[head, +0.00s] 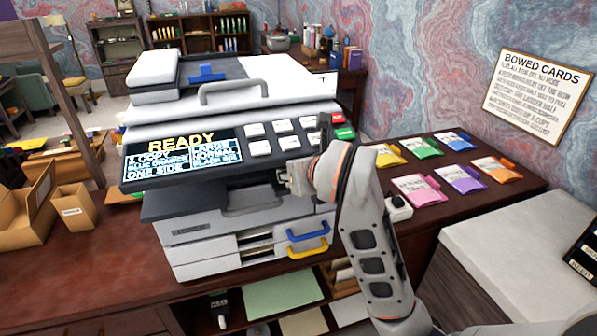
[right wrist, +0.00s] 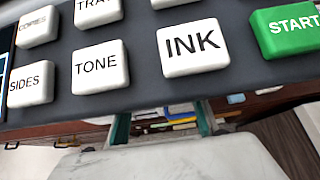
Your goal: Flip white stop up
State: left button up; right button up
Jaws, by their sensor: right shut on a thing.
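The copier (head: 235,150) stands on the desk with its lid down and a lit READY screen (head: 183,155). My right gripper (head: 292,178) is at the copier's front, just below the button panel, shut on a pale piece that appears to be the white stop. In the right wrist view a pale slab (right wrist: 165,158) fills the bottom middle, below the INK button (right wrist: 192,47). It looks like the white stop, but its hinge and tilt cannot be made out. The arm hides part of the copier's right front. My left gripper is not in view.
Blue (head: 308,231) and yellow (head: 308,250) drawer handles are below the gripper. The green START button (right wrist: 288,30) is close by on the right. Coloured packets (head: 420,147) lie on the desk to the right. Cardboard boxes (head: 73,207) stand on the left.

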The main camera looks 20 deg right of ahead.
dwell(0.3)
jog(key=o, duration=1.1)
jog(key=shift+o, duration=0.2)
jog(key=v, duration=0.7)
jog(key=shift+s, duration=0.15)
jog(key=shift+r, duration=0.15)
